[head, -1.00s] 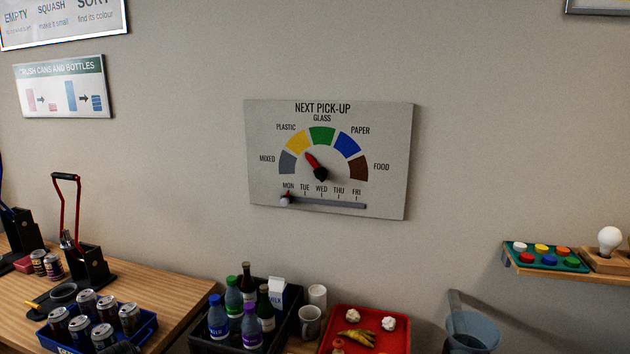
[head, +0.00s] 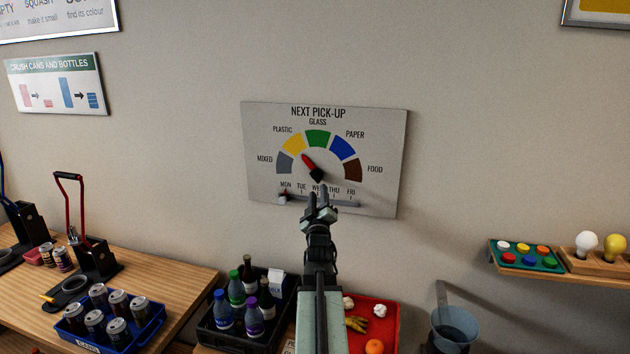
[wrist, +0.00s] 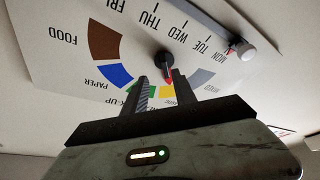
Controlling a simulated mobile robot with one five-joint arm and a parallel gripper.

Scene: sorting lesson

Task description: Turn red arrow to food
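The red arrow (head: 309,163) turns on a black hub at the middle of the white "NEXT PICK-UP" board (head: 258,190). In the head view it points up and left, to the yellow plastic segment (head: 293,145). The brown food segment (head: 353,170) is at the right end of the arc. My gripper (head: 318,192) is in front of the board, just below the hub in the head view. In the upside-down wrist view my gripper (wrist: 164,88) is open, and the arrow (wrist: 168,76) shows between its two spread fingers. I cannot tell whether they touch it.
A day slider with a pale knob (head: 284,198) sits at MON below the dial. Below the board are a black crate (head: 218,338) of bottles and a red tray (head: 385,335). A shelf (head: 560,274) with coloured buttons and bulbs juts out at right.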

